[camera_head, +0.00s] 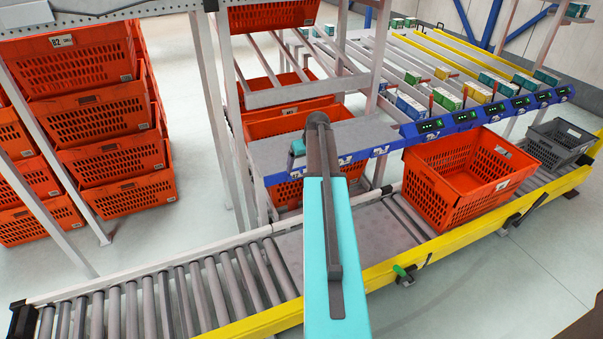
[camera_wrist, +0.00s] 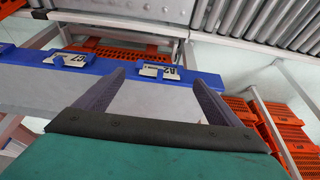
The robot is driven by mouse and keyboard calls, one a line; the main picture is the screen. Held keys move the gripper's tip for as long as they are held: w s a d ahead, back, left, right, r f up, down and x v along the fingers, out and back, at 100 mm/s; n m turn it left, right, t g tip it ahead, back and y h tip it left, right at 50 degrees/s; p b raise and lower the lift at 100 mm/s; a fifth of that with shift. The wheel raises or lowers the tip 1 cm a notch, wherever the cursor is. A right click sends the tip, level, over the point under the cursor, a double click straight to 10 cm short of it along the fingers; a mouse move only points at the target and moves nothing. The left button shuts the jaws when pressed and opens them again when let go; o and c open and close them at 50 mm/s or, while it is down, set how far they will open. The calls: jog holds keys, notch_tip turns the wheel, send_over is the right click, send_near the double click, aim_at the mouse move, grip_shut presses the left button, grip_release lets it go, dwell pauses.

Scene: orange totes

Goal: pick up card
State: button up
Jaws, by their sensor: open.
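In the wrist view, a small white card (camera_wrist: 157,72) with dark characters sits in a blue holder on the front of a blue shelf rail (camera_wrist: 25,68). A second card (camera_wrist: 72,61) sits in a similar holder farther left on the rail. Both labels are too small to read surely. My gripper (camera_wrist: 154,78) is open, with its two dark fingers spread either side of the nearer card's holder. Nothing is between them that I can see held. In the head view, my teal arm reaches toward the rail and hides most of the gripper.
A roller conveyor (camera_head: 170,300) with yellow side rails runs below the shelf. An orange tote (camera_head: 465,180) and a grey crate (camera_head: 560,143) stand on it. Stacked orange totes (camera_head: 115,150) stand at left. Shelf posts flank the arm. Small boxes (camera_head: 410,107) lie on the racks at right.

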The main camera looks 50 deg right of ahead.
aim_at(302, 171)
jog(key=shift+w+f, duration=0.1)
jog(key=shift+f, duration=0.1)
dwell(0.3)
jog(key=shift+p+x, duration=0.7)
jog(key=shift+x, duration=1.75)
jog(key=c, duration=0.9)
